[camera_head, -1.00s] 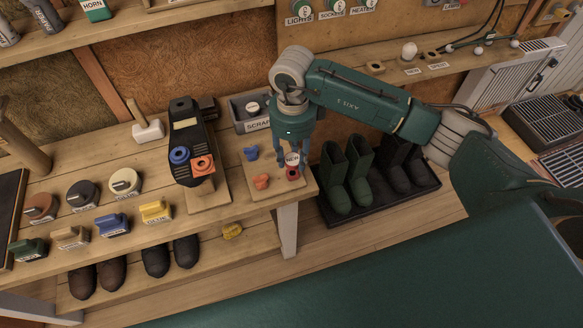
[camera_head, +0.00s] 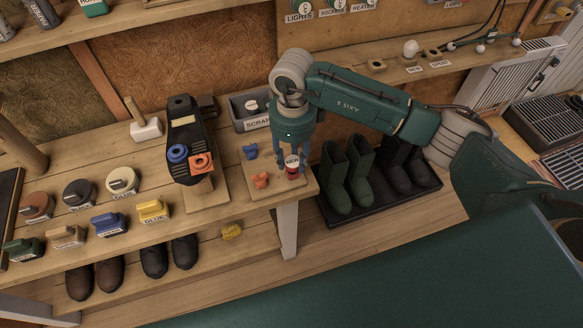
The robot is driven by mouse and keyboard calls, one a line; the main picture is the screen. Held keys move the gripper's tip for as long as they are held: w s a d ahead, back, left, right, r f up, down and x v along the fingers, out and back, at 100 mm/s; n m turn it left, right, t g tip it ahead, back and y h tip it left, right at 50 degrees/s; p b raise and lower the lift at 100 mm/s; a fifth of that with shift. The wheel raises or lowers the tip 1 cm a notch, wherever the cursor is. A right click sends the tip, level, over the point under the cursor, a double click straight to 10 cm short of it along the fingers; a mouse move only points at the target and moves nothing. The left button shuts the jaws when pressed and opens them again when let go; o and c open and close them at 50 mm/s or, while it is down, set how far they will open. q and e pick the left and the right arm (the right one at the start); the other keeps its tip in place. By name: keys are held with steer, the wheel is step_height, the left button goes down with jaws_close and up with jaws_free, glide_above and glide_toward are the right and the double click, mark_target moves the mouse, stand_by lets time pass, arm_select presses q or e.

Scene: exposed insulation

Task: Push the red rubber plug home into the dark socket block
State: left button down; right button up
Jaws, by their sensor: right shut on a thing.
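The red rubber plug (camera_head: 292,172) is at the right end of the bench, over or on a small pale board (camera_head: 278,187). My right gripper (camera_head: 291,166) points down and is shut on it; a white labelled face shows at its top between the fingers. Whether the plug touches the board is too small to tell. A dark block (camera_head: 183,136), which looks like the socket block, stands to the left on a wooden base. Its near end carries a blue ring piece (camera_head: 177,153) and an orange one (camera_head: 200,162). My left gripper is not in view.
A blue piece (camera_head: 250,152) and an orange piece (camera_head: 260,180) lie beside my right gripper. A grey scrap bin (camera_head: 250,118) stands behind, and a mallet (camera_head: 146,130) lies left of the block. Green boots (camera_head: 347,182) stand right of the bench.

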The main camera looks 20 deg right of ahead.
steer(key=shift+f+b, duration=0.75)
steer(key=shift+f, duration=0.15)
steer(key=o, duration=1.4)
steer(key=shift+c, duration=0.2)
steer(key=shift+r+p, duration=2.6)
steer(key=shift+r, duration=1.9)
